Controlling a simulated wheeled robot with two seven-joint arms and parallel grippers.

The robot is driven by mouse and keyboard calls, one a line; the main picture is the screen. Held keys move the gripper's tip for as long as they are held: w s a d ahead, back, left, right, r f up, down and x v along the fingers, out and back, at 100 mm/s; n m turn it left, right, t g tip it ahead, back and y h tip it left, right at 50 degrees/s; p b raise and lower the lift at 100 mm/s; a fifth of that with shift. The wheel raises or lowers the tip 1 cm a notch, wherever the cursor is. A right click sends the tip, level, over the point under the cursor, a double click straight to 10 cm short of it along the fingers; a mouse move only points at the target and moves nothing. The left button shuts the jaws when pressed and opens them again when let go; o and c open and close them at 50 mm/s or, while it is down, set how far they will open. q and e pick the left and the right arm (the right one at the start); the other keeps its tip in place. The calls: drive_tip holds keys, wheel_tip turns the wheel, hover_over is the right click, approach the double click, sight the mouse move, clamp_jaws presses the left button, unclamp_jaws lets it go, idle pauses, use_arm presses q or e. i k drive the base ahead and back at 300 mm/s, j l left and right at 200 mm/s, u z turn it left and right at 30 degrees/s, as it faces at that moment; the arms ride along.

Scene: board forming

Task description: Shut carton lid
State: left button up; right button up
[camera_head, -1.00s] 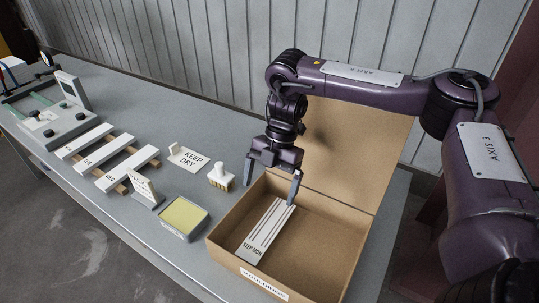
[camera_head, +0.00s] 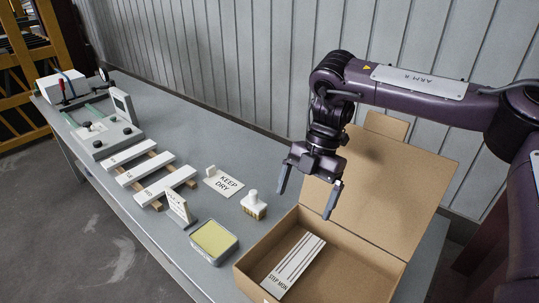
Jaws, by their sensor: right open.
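The cardboard carton (camera_head: 352,262) stands at the table's right end. Its lid (camera_head: 405,190) is open, raised upright at the back and leaning away, with a small flap (camera_head: 386,126) at its top edge. A white board with grooves and lettering (camera_head: 293,265) lies inside the carton. My right gripper (camera_head: 307,201) hangs fingers down above the carton's back left part, in front of the lid's left side. Its two fingers are spread with nothing between them. My left gripper is out of view.
Left of the carton are a yellow-topped pad tray (camera_head: 213,240), a stamp (camera_head: 253,205) and a KEEP DRY plate (camera_head: 224,182). Several white boards (camera_head: 148,172) lie on wooden strips. A grey fixture (camera_head: 105,133) stands at the far left. A panelled wall is behind the table (camera_head: 215,135).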

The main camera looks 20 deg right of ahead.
sight(393, 189)
drive_tip(key=k+j, duration=0.65)
drive_tip(key=k, duration=0.25)
